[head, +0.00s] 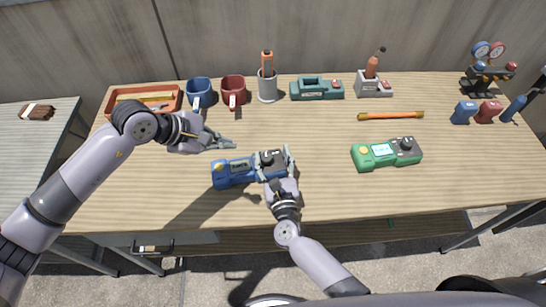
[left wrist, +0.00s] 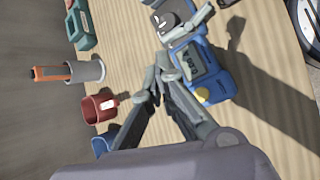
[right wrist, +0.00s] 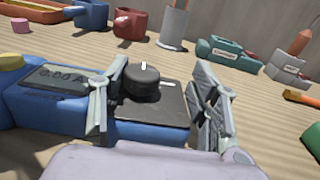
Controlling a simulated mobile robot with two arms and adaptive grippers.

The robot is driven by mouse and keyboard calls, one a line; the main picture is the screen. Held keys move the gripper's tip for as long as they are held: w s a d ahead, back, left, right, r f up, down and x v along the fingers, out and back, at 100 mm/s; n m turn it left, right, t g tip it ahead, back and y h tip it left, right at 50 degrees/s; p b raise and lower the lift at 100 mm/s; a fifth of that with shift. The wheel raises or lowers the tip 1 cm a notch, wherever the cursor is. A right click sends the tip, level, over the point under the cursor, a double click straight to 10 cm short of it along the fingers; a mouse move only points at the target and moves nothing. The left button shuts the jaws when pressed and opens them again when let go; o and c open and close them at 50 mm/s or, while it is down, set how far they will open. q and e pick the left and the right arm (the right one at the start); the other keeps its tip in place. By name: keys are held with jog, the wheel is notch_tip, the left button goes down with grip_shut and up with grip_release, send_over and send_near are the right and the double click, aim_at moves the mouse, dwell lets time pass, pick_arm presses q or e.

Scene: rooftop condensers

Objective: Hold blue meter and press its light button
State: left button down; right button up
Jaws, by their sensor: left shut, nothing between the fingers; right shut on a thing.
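The blue meter (head: 232,173) is at the front middle of the table, with a dark display and a black dial. My right gripper (head: 275,163) is shut across its dial end, a finger on each side. The right wrist view shows the dial (right wrist: 143,82) between the fingers, the display reading "0.00 A" and a yellow button (right wrist: 11,62) at the far left. I cannot tell whether the meter touches the table. My left gripper (head: 230,143) is shut and empty, above and behind the meter. In the left wrist view the yellow button (left wrist: 203,94) lies right of its fingertips.
A green meter (head: 387,154) lies to the right. Along the back stand an orange tray (head: 112,100), blue mug (head: 199,90), red mug (head: 233,89), grey holder (head: 267,86) and teal device (head: 316,89). An orange stick (head: 391,115) lies farther right. The front centre-right is clear.

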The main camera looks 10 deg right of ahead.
aim_at(220, 169)
pick_arm(q)
jog(key=shift+n+t, duration=0.5)
jog(key=shift+t, duration=0.1)
jog(key=shift+w+a+f, duration=0.1)
jog(key=shift+a+f, duration=0.3)
jog(key=shift+f, duration=0.95)
jog(key=shift+w+a+f, duration=0.1)
jog(key=shift+a+f, duration=0.35)
jog(key=shift+f, duration=0.9)
jog(key=shift+w+a+f, duration=0.1)
jog(key=shift+a+f, duration=0.3)
jog(key=shift+f, duration=0.95)
